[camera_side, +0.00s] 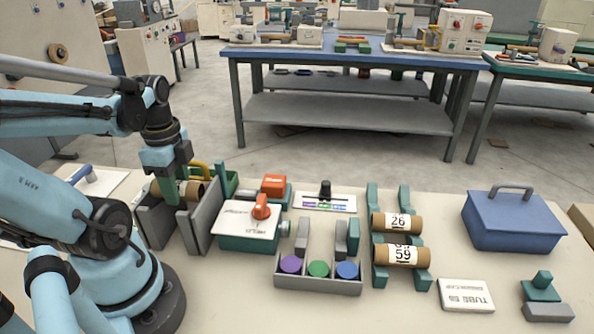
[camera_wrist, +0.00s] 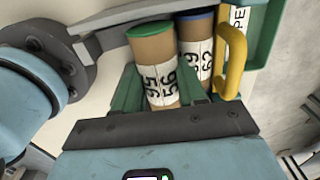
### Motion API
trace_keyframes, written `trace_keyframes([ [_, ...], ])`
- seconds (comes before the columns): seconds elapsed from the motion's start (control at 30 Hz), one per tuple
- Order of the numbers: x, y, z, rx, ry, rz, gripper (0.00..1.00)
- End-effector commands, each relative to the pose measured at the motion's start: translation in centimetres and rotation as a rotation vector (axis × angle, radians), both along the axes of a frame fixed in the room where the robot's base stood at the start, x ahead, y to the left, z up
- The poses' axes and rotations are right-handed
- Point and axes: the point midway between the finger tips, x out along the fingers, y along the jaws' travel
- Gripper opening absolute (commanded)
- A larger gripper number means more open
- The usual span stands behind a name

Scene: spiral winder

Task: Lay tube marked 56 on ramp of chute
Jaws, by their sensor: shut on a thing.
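The brown tube marked 56 (camera_wrist: 153,55), with a green end and a white label, is between the green fingers of my gripper (camera_wrist: 158,88) in the wrist view. My gripper (camera_side: 168,187) is shut on it, low beside grey upright plates (camera_side: 203,218) at the left of the bench in the side view. Two sloping teal rails (camera_side: 375,200), which may be the chute's ramp, bear tubes marked 26 (camera_side: 386,222) and 59 (camera_side: 389,253).
A green crate (camera_side: 229,183) with a yellow handle (camera_wrist: 234,60) is close to my gripper. A blue toolbox (camera_side: 512,222) is at right.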

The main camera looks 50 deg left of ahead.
Motion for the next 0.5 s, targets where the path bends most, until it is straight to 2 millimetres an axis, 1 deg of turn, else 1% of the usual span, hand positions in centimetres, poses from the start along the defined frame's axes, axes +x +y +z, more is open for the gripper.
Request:
trace_keyframes([
  [0.33,0.02,0.02,-0.97,0.0,0.0,0.0,0.08],
  [0.47,0.02,0.02,-1.07,0.001,-0.001,0.0,0.07],
  [0.5,0.03,0.02,-1.07,0.002,-0.002,0.0,0.47],
])
